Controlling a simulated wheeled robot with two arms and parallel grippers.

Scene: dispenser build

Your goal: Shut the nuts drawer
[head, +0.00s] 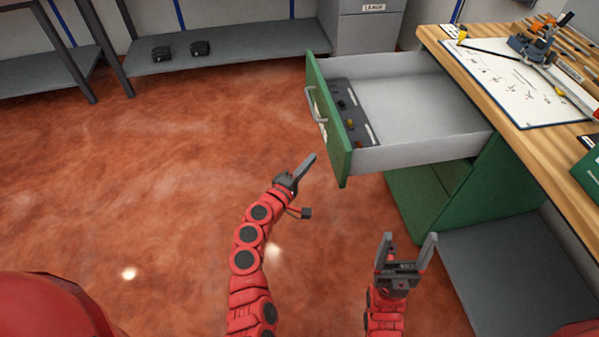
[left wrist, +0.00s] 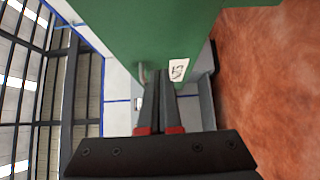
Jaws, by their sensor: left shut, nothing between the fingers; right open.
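The open drawer (head: 415,95) with a green front (head: 325,115) sticks out from the green bench cabinet on the right in the head view. A grey bar handle (head: 311,104) and a white label are on its front. A dark tray with small parts lies inside, behind the front. My left gripper (head: 309,161) is shut and empty, just left of and below the drawer front in the head view. In the left wrist view its fingers (left wrist: 160,90) point toward the green front (left wrist: 150,35), the handle (left wrist: 143,75) and the label (left wrist: 179,70). My right gripper (head: 411,240) is open and empty, below the drawer.
A wooden worktop (head: 510,75) with a white sheet and tools is above the cabinet. An open green compartment (head: 450,195) and a grey lower shelf (head: 510,270) sit under the drawer. A grey shelf (head: 215,60) with two black items is at the back. The red floor to the left is clear.

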